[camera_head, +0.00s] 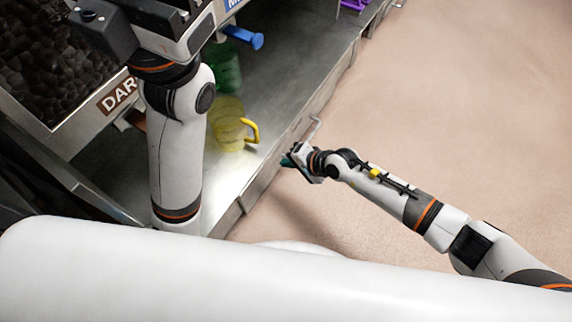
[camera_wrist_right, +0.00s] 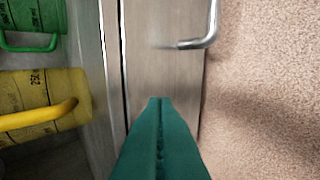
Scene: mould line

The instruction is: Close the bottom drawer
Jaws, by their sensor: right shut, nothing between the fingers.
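In the head view the drawer front (camera_head: 291,139) is the narrow face along the edge of the grey counter, seen steeply from above. Its bent metal handle (camera_head: 314,129) sticks out over the floor. The wrist view shows the grey-brown drawer front (camera_wrist_right: 160,72) with the handle (camera_wrist_right: 208,28) at upper right. A dark narrow gap runs along its left side; I cannot tell how far out the drawer stands. My right gripper (camera_head: 287,160), with teal fingers shut and empty, is at the front, below the handle in the picture. Contact is unclear. My left gripper's fingers are not visible at the top.
A yellow mug (camera_head: 229,134) and a green mug (camera_head: 224,70) stand on the grey counter (camera_head: 283,92). A bin of dark lumps (camera_head: 52,62) is at left. A blue handle (camera_head: 243,37) juts out above. The floor (camera_head: 450,95) at right is clear.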

